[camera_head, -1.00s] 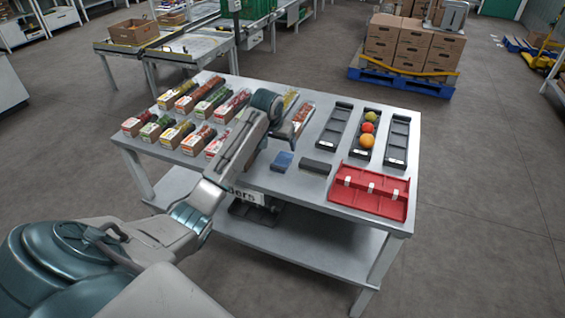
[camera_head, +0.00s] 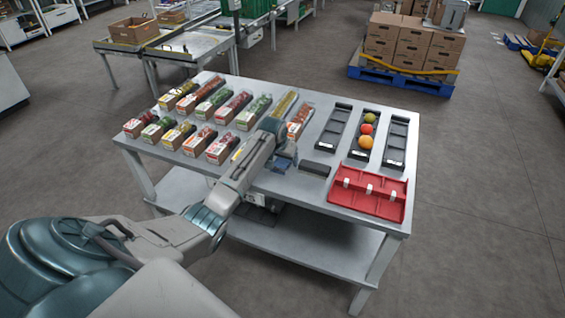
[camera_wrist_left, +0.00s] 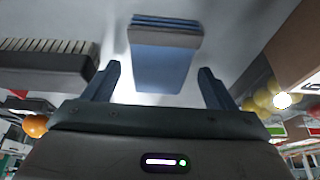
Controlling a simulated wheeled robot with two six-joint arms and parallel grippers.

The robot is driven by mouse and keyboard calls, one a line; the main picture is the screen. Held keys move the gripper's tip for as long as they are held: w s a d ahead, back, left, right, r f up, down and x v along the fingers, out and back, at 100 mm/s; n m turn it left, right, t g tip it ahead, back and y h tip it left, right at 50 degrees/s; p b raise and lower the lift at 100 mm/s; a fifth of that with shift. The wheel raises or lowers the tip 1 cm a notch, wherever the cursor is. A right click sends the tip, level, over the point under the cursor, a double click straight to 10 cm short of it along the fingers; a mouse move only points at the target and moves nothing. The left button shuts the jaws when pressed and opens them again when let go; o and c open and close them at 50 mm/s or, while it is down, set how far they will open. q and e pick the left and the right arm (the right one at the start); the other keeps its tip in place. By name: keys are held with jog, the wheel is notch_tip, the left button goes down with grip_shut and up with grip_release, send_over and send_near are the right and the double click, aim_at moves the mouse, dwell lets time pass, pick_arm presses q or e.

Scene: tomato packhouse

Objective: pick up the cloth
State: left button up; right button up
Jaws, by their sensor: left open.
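The blue folded cloth (camera_head: 280,166) lies on the grey table near its front edge, partly covered by my left gripper in the head view. In the left wrist view the cloth (camera_wrist_left: 160,66) shows flat-sided, with its stacked folds at the top, in line with the gap between my fingers. My left gripper (camera_wrist_left: 159,80) is open, one finger to each side of that gap, with nothing seen gripped. In the head view the left gripper (camera_head: 288,152) is right at the cloth; whether they touch I cannot tell. My right gripper is not in view.
A dark brush (camera_head: 315,168) lies just right of the cloth and also shows in the left wrist view (camera_wrist_left: 45,62). A red tray (camera_head: 368,205) sits at the front right. Dark trays, one with several tomatoes (camera_head: 366,142), stand behind. Several filled punnets (camera_head: 221,147) cover the left.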

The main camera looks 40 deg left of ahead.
aim_at(282, 163)
pick_arm(q)
jog(key=shift+f, duration=0.15)
jog(key=shift+c, duration=0.5)
jog(key=c, duration=1)
jog(key=shift+o, duration=0.2)
jog(key=shift+r, duration=0.35)
notch_tip(282, 163, up, 2)
jog(key=shift+r+b, duration=0.2)
jog(key=shift+b, duration=0.5)
jog(key=shift+s+d+r, duration=0.3)
jog(key=shift+s, duration=0.2)
jog(key=s+d+r+b, duration=0.1)
jog(key=s+d+b, duration=0.1)
jog(key=s+d, duration=0.6)
jog(key=shift+s+d+r+b, duration=0.15)
jog(key=shift+s+r+b, duration=0.2)
jog(key=shift+s, duration=1.85)
